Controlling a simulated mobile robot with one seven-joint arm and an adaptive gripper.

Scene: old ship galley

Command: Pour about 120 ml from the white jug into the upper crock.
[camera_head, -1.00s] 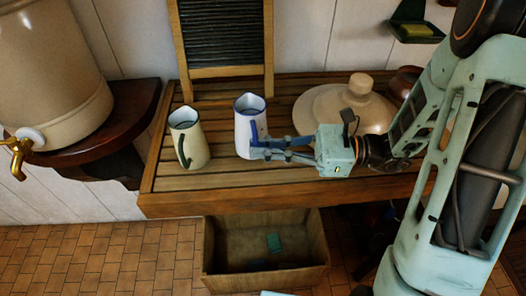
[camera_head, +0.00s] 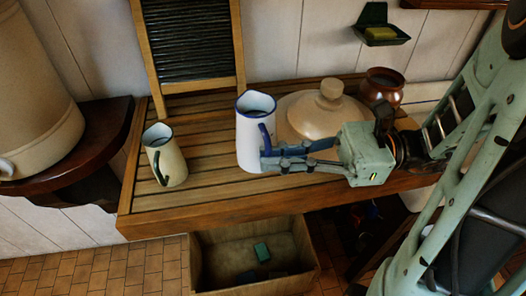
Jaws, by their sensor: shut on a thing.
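The white jug (camera_head: 255,137) with a blue rim and blue handle is upright over the slatted counter (camera_head: 215,190), and dark liquid shows inside its mouth. My gripper (camera_head: 268,156) is shut on the jug at its handle side, reaching in from the right. The jug seems raised a little, but I cannot see its base clear of the slats for sure. A brown round crock (camera_head: 383,86) with an open mouth stands at the back right, behind my gripper. I cannot tell whether it is the upper crock.
A cream jug (camera_head: 168,160) with a dark green handle stands to the left. A wide beige lid (camera_head: 305,118) lies just behind the jug and gripper. A washboard (camera_head: 190,50) leans at the back. A wooden box (camera_head: 225,270) is below. A large urn (camera_head: 35,90) stands far left.

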